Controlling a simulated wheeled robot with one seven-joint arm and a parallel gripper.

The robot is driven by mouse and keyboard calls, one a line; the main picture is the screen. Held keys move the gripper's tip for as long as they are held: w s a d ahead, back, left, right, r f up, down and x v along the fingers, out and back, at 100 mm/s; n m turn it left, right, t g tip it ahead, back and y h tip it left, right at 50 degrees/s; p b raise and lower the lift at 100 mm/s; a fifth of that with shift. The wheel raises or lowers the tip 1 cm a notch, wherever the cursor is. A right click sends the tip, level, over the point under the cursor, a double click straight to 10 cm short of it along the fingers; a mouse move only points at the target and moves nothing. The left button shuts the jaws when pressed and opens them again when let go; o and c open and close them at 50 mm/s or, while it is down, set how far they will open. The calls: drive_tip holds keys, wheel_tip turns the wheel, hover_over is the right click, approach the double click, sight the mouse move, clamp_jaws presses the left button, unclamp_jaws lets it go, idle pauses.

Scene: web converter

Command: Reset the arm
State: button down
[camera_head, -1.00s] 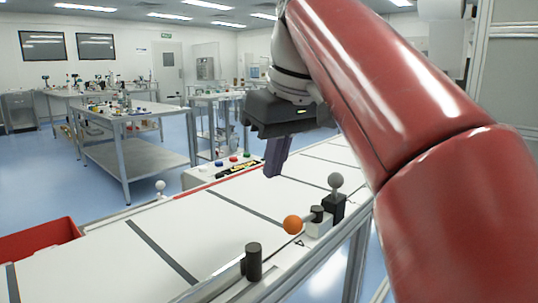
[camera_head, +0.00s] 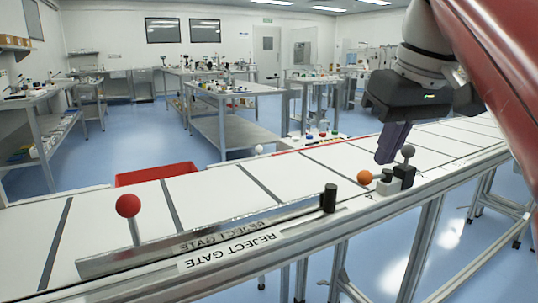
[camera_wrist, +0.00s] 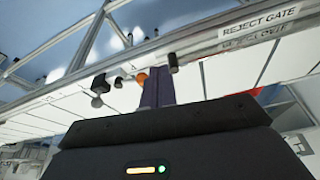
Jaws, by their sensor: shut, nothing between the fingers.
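My gripper (camera_head: 392,143) hangs from the red arm at the right of the head view, over the far part of the white belt conveyor (camera_head: 205,197). Its purple-grey fingers are shut together with nothing between them. In the wrist view the shut fingers (camera_wrist: 158,87) point toward the conveyor's near rail. In the head view the fingertips appear just above and behind an orange ball (camera_head: 365,177) and a grey ball knob on a dark block (camera_head: 407,152). I cannot tell whether they touch anything.
A reject gate bar (camera_head: 210,240) with a red knob (camera_head: 128,206) lies along the conveyor's near edge, beside a black post (camera_head: 330,198). A red bin (camera_head: 155,174) stands behind the belt. Lab benches (camera_head: 235,88) stand farther back, with open blue floor between.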

drive_tip(key=s+f+m+t, duration=0.1)
drive_tip(key=s+f, duration=0.4)
drive_tip(key=f, duration=1)
drive_tip(key=s+a+f+m+t+h, duration=0.1)
drive_tip(key=s+f+m, duration=0.2)
drive_tip(key=f, duration=1.2)
drive_tip(key=shift+s+a+f, duration=0.2)
drive_tip(key=shift+s+f, duration=0.05)
drive_tip(key=shift+s, duration=0.95)
